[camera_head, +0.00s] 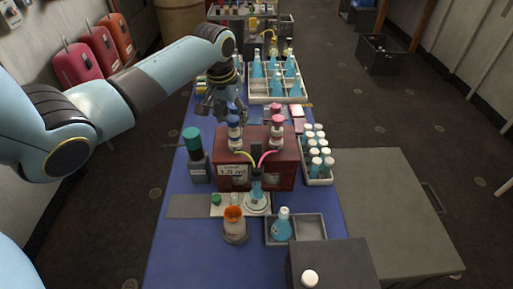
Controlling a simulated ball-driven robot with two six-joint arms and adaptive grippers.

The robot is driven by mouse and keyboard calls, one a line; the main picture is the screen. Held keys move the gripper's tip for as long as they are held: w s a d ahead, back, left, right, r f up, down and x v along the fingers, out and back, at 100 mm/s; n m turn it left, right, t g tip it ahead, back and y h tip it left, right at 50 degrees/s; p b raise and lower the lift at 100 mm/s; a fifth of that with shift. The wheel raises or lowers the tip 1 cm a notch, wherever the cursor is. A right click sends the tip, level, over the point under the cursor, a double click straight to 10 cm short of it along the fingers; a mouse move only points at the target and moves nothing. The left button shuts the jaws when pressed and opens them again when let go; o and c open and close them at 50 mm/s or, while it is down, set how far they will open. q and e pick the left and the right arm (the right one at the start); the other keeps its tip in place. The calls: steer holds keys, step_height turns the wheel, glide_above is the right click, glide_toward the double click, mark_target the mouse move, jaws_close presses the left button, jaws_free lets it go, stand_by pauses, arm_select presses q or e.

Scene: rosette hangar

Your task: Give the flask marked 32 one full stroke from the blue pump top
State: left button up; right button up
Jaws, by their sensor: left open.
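A dark red pump box (285,177) stands mid-table with a white label reading "1.0 ml". The blue pump top (234,121) is on its left bottle and the red pump top (277,121) on its right bottle. Yellow and pink tubes lead to the front of the box. A small blue flask (257,195) stands on a round white pad below the tube ends; its marking is too small to read surely. My left gripper (222,107) is open, above and slightly behind the blue top; contact cannot be told. My right gripper is not in view.
A grey tray (311,226) in front holds another blue flask (281,226). An orange-topped jar (235,226) stands left of it. A green-capped bottle (194,147) is left of the box, a vial rack (326,177) right, a flask crate (262,100) behind.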

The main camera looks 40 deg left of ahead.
arm_select(q)
step_height(320, 180, up, 2)
steer(key=shift+r+p, duration=0.15)
steer(key=shift+p, duration=0.35)
steer(key=shift+r, duration=2.35)
